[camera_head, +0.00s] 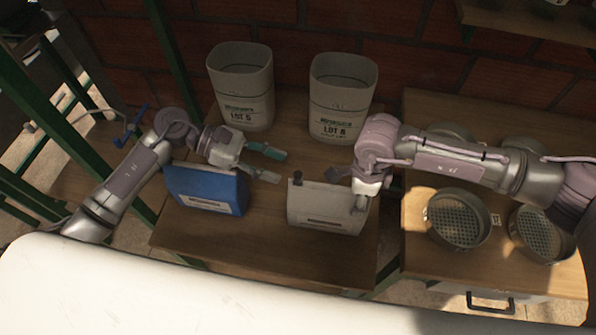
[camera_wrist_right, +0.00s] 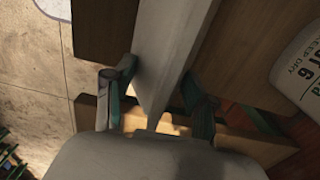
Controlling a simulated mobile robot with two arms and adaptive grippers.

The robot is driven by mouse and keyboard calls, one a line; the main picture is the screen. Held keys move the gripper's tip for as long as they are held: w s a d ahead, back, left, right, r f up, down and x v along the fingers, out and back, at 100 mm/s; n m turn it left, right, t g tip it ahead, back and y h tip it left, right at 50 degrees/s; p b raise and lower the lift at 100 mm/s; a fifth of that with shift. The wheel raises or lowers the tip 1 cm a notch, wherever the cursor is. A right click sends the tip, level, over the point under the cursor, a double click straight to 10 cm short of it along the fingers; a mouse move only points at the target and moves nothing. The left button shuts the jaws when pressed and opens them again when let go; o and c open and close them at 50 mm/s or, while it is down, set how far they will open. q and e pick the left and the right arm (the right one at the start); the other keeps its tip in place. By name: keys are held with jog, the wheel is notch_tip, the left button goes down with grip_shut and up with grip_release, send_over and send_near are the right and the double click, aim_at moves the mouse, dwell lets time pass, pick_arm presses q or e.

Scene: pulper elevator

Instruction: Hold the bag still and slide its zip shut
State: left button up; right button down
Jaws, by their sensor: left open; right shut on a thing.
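The pale grey bag (camera_head: 322,214) stands upright on the wooden bench, with a dark label low on its front. A small dark piece, seemingly the zip slider (camera_head: 297,177), sits at the left end of its top edge. My right gripper (camera_head: 352,190) is shut on the right end of this bag. In the right wrist view the fingers (camera_wrist_right: 160,100) lie on either side of the bag (camera_wrist_right: 168,45). My left gripper (camera_head: 268,163) is open and empty, up and left of the slider, with green pads on its fingers. The zip track is too small to make out.
A blue bag (camera_head: 205,190) stands to the left, close below my left gripper. Two tall bins, LOT 5 (camera_head: 243,85) and LOT 6 (camera_head: 342,95), stand behind. Round sieves (camera_head: 458,218) lie on the right bench. Bare bench (camera_head: 263,222) shows between the bags.

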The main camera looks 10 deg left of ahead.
aim_at(296, 174)
pick_arm(q)
jog(key=x, duration=0.6)
jog(key=shift+c, duration=0.3)
grip_shut()
